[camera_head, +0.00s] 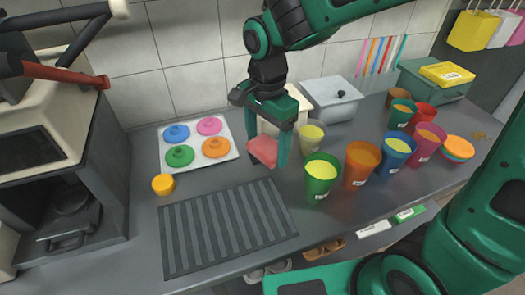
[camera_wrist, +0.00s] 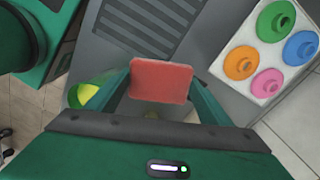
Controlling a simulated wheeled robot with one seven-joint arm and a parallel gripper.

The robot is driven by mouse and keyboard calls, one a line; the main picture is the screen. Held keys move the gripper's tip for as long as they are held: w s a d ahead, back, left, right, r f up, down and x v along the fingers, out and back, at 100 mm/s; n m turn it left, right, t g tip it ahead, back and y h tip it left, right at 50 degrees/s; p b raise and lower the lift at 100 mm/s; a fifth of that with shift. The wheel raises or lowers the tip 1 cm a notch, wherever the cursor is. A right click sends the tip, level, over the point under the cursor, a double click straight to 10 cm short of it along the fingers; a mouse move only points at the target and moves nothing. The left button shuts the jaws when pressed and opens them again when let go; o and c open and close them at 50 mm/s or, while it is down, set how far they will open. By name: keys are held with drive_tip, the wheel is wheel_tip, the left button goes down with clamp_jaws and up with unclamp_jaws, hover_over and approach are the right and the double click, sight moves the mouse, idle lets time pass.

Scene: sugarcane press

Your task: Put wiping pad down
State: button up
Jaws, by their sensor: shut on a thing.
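The wiping pad (camera_head: 263,151) is a small reddish-pink block. My gripper (camera_head: 267,150) is shut on it, one finger at each side, and the pad looks held above the counter (camera_head: 141,230). In the wrist view the pad (camera_wrist: 161,81) sits between the two green fingers (camera_wrist: 161,90), its flat face toward the camera. The surface right under the pad is hidden in the wrist view.
A ribbed dark mat (camera_head: 228,228) lies in front. A white tray (camera_head: 233,153) with colored lids stands left of my gripper. A green cup (camera_head: 320,178) is close on its right, with several more cups beyond.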

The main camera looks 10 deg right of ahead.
drive_tip(key=w+f, duration=0.2)
drive_tip(key=w, duration=0.1)
drive_tip(key=w+f, duration=0.2)
drive_tip(key=w, duration=0.2)
drive_tip(key=w+f, duration=0.3)
drive_tip(key=w, duration=0.1)
drive_tip(key=shift+w+d, duration=0.2)
drive_tip(key=shift+w, duration=0.05)
drive_tip(key=shift+f, duration=2)
drive_tip(key=shift+f, duration=0.15)
drive_tip(key=o, duration=1)
drive_tip(key=shift+c, duration=0.2)
drive_tip(key=shift+o, duration=0.3)
